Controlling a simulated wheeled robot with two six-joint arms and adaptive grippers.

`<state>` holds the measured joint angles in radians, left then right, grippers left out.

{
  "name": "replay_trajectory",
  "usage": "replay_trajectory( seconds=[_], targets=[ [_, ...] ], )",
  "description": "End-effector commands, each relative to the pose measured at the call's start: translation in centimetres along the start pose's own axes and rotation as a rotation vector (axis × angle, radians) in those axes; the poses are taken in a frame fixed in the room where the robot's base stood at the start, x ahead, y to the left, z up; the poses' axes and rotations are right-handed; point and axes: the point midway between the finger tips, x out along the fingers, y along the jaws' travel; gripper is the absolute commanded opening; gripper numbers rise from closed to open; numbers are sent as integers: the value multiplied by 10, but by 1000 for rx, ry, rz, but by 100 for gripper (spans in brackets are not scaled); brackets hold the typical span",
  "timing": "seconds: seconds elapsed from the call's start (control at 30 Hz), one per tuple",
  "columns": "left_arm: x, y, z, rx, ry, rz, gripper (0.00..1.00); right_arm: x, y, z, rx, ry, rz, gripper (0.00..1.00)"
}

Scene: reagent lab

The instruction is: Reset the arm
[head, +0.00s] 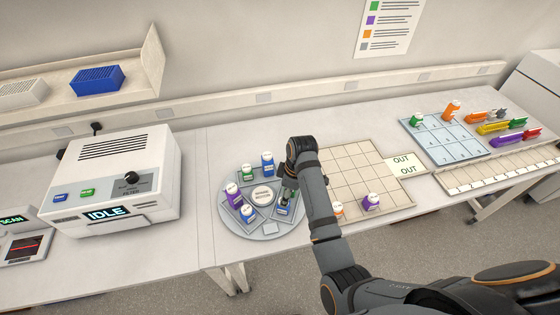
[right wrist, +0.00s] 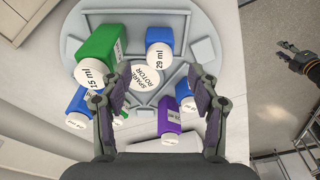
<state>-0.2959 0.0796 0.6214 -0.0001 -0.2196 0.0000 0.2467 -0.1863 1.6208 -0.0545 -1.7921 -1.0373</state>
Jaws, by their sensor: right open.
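My right gripper (right wrist: 160,100) is open in the right wrist view, with nothing between its fingers, above the round grey rotor plate (right wrist: 200,22). The green bottle (right wrist: 100,48) marked 15 ml stands on the plate just beyond the left finger. My left gripper (right wrist: 299,60) appears small over the floor at the right of the right wrist view. Its jaw opening is unclear.
Blue bottles (head: 267,165) and a purple bottle (head: 232,190) stand around the rotor's white centre. A gridded mat (head: 355,160) with a purple bottle (head: 372,201) lies to the right. The white IDLE machine (head: 120,180) stands left. Coloured racks (head: 495,127) are far right.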

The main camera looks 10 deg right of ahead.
Motion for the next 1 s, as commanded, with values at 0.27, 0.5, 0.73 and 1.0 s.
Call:
replay_trajectory(
  seconds=[0.27,0.5,0.73,1.0],
  targets=[
    [0,-1,-6,0,9,-1,40,5,-6,21,84,-8,22,61],
    [0,-1,9,1,-14,-1,40,0,-43,114,507,-10,168,61],
    [0,0,8,1,-12,-1,40,-24,-77,158,753,30,260,61],
    [0,0,3,0,-4,-1,40,-61,-114,182,952,103,321,61]
  ],
)
